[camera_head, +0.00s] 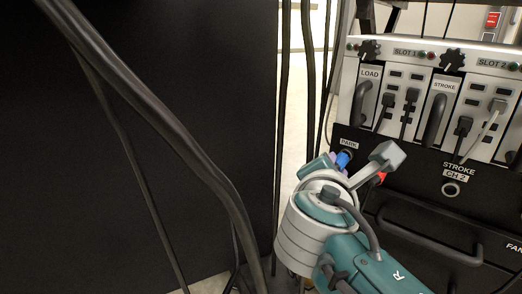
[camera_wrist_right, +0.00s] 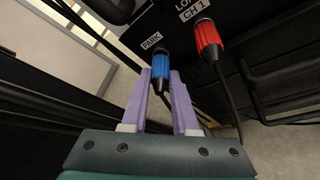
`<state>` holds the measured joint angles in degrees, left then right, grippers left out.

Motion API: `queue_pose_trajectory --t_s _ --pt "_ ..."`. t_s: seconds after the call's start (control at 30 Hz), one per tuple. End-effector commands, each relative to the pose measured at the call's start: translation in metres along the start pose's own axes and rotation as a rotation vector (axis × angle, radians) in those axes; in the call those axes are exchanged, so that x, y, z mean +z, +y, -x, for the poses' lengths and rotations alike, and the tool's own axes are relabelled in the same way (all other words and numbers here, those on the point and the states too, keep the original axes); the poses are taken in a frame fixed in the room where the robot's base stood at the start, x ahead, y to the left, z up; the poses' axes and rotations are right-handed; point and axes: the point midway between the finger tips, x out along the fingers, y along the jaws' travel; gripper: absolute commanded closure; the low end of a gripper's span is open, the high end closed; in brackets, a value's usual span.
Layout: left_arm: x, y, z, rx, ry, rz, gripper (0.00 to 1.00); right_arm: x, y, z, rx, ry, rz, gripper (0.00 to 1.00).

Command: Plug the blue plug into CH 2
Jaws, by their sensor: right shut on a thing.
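The blue plug (camera_head: 343,159) is at the PARK position on the black panel, just below the PARK label. It also shows in the right wrist view (camera_wrist_right: 161,70), with its black end toward the panel. I cannot tell how deep it sits there. My right gripper (camera_wrist_right: 160,82) has its purple fingers on both sides of the plug and is shut on it. The CH 2 socket (camera_head: 451,189) is an empty round ring under the STROKE CH 2 label, to the right of the plug. My left gripper is not in view.
A red plug (camera_wrist_right: 208,38) with a black cable sits at CH 1, close to the right of the blue plug. Above are grey modules (camera_head: 432,95) with handles and small plugs. A black handle bar (camera_head: 430,242) juts out below CH 2. Thick dark cables (camera_head: 160,110) hang at left.

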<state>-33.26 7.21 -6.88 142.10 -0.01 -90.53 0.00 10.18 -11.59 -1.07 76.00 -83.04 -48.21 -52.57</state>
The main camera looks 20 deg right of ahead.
Motion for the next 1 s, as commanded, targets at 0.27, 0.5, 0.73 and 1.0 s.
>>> queue_pose_trajectory --t_s 0.27,0.5,0.73,1.0 --pt "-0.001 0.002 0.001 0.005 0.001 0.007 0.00 -0.001 0.000 0.004 0.000 0.000 -0.001 1.00" --pt "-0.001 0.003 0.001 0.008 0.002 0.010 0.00 -0.002 0.000 0.006 0.000 -0.001 -0.001 1.00" --pt "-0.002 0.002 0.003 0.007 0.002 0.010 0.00 -0.007 0.000 0.016 0.001 0.001 0.001 1.00" --pt "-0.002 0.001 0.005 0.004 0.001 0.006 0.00 -0.015 0.000 0.036 -0.001 0.000 0.001 1.00"
